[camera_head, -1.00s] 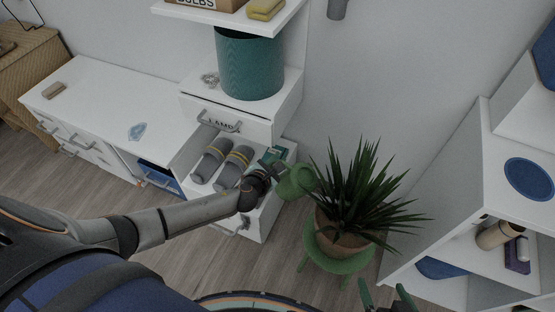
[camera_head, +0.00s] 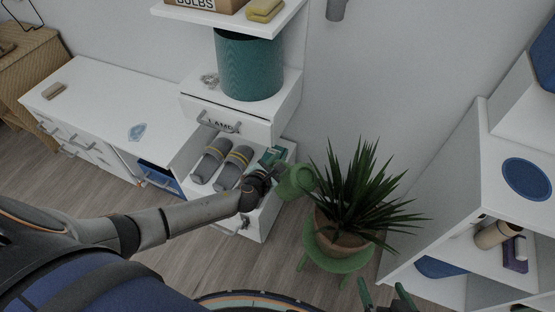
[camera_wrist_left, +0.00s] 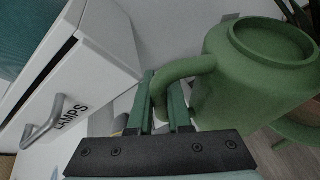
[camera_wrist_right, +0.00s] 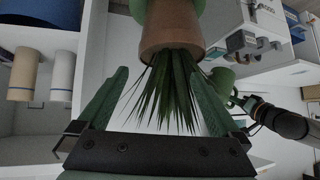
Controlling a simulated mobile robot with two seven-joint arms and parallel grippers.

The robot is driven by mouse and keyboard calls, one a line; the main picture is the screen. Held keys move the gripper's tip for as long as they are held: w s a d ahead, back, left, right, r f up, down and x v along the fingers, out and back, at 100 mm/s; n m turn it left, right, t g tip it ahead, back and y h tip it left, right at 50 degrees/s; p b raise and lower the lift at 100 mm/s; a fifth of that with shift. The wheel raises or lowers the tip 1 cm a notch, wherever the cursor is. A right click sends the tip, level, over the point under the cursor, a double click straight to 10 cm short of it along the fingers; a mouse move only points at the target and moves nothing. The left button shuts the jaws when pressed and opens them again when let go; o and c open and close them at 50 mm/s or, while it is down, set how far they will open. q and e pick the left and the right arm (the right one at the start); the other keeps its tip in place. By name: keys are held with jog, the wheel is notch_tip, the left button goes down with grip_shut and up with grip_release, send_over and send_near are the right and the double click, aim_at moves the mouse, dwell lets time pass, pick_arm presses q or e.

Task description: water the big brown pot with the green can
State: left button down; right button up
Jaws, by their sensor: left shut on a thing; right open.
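The green can (camera_head: 297,181) is beside the left edge of the plant in the head view. My left gripper (camera_head: 270,178) is shut on its handle, which shows between the fingers (camera_wrist_left: 165,105) in the left wrist view; the can body (camera_wrist_left: 250,75) is tilted there. The big brown pot (camera_head: 342,236) holds a spiky green plant (camera_head: 360,195) and stands on a green stool (camera_head: 335,262). In the right wrist view the pot (camera_wrist_right: 172,28) appears upside down. My right gripper (camera_head: 387,297) is open and empty at the bottom edge, apart from the pot.
An open drawer with grey slippers (camera_head: 235,165) lies under my left gripper. The teal bin (camera_head: 249,65) stands on the cabinet above it. A white shelf unit (camera_head: 480,190) with bottles stands to the right of the plant. Bare floor lies left of the stool.

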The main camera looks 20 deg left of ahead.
pick_arm(q)
jog(key=shift+a+f+n+b, duration=0.2)
jog(key=shift+f+n+b, duration=0.1)
jog(key=shift+f+b, duration=0.2)
pick_arm(e)
jog(key=w+r+n+t+y+b, duration=0.1)
jog(key=w+r+t+b, duration=0.25)
jog(key=r, duration=0.35)
jog(key=w+r+n+t+y+b, duration=0.1)
jog(key=w+r+t+b, duration=0.3)
jog(key=r, duration=0.3)
pick_arm(q)
jog(key=f+n+h, duration=0.1)
jog(key=f+n+h+b, duration=0.1)
jog(key=f, duration=0.1)
jog(key=f+n+h+b, duration=0.1)
jog(key=f, duration=0.1)
jog(key=shift+d, duration=0.35)
pick_arm(e)
jog(key=s+r+n+t+y, duration=0.2)
jog(key=r+n+y, duration=0.1)
jog(key=r, duration=0.5)
jog(key=s+r+n+t+y, duration=0.3)
jog(key=r+y, duration=0.2)
jog(key=r, duration=0.3)
jog(key=shift+s+a+r+n+t, duration=0.15)
jog(key=shift+a+r+n+t, duration=0.1)
jog(key=shift+a+n+t, duration=0.1)
